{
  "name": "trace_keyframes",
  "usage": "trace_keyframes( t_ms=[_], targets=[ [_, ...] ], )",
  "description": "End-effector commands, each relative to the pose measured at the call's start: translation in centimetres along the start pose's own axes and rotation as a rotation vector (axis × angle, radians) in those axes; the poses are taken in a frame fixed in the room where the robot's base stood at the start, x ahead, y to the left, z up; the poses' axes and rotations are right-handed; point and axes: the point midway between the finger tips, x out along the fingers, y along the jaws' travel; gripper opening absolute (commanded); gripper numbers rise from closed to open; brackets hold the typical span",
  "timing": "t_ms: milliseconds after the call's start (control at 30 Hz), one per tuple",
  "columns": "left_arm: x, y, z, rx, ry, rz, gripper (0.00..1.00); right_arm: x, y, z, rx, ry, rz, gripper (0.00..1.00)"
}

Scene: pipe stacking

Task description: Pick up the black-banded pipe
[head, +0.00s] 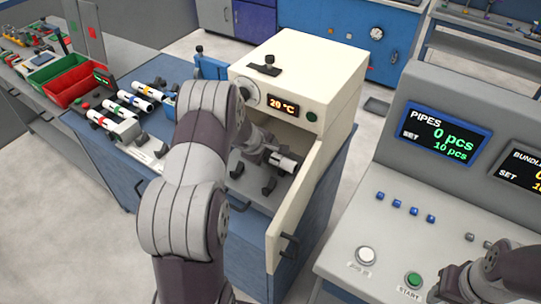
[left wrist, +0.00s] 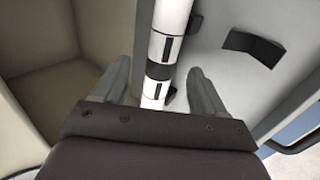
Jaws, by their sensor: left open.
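The black-banded pipe (head: 283,160) is white and lies in the open compartment of the cream machine (head: 290,70), across dark supports. In the left wrist view the pipe (left wrist: 168,40) runs up between the two fingers, with a black band near the fingertips; its lower end is hidden behind the gripper body. My left gripper (head: 268,152) reaches into the compartment at the pipe. Its fingers (left wrist: 160,74) are open, one on each side of the pipe with gaps. My right gripper (head: 458,284) is partly visible low at the right, over the console; its jaws are unclear.
Pipes with coloured bands (head: 131,101) lie on a rack to the left, beside red and green bins (head: 67,80). A grey console (head: 345,240) with buttons stands at the right.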

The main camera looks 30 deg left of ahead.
Motion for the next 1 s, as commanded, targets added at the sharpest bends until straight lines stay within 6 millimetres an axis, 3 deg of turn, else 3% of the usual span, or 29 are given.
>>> trace_keyframes(
  t_ms=[200,467,667,1000],
  targets=[
    [3.7,-0.2,0.2,-0.001,0.0,-0.002,0.71,-0.8,0.0,-0.1,0.0,0.0,0.0,0.43],
    [4.3,-0.2,0.2,0.001,0.0,-0.001,0.71,-0.8,0.0,-0.1,0.0,0.0,0.0,0.43],
    [4.3,-0.2,0.2,0.001,0.0,-0.001,0.1,-0.8,0.0,-0.1,0.0,0.0,0.0,0.43],
    [4.2,-0.1,0.1,-0.001,0.0,0.0,0.09,-0.6,0.0,-0.1,0.0,0.0,0.0,0.43]
  ],
)
